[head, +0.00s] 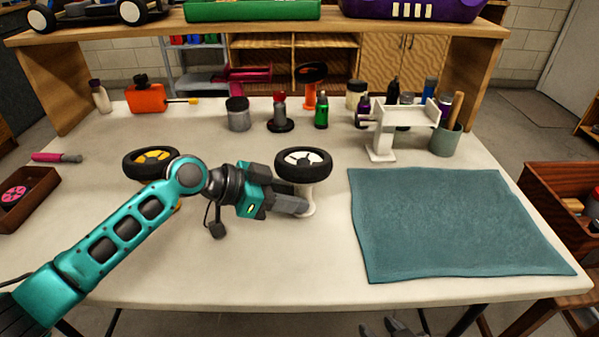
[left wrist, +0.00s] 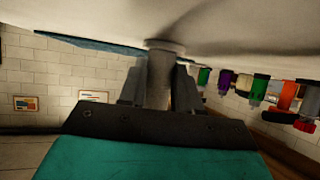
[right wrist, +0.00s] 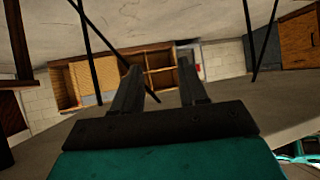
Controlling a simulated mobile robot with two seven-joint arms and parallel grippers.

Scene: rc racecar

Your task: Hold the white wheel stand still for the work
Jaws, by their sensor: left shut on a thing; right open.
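The white wheel stand (head: 308,205) stands upright on the table, left of the teal mat. A black tyre with a white hub (head: 303,164) sits on top of it. My left gripper (head: 303,206) is shut on the stand's post, below the wheel. In the left wrist view the pale post (left wrist: 160,75) stands between the two fingers. My right gripper (right wrist: 157,82) is open and empty, low in front of the table's front edge; its fingertips show at the bottom of the head view (head: 392,328).
A second wheel with a yellow hub (head: 151,162) is left, partly behind my left arm. A teal mat (head: 450,225) lies bare on the right. A white bracket stand (head: 382,140), bottles and a cup (head: 445,140) stand behind. A tray (head: 25,195) is far left.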

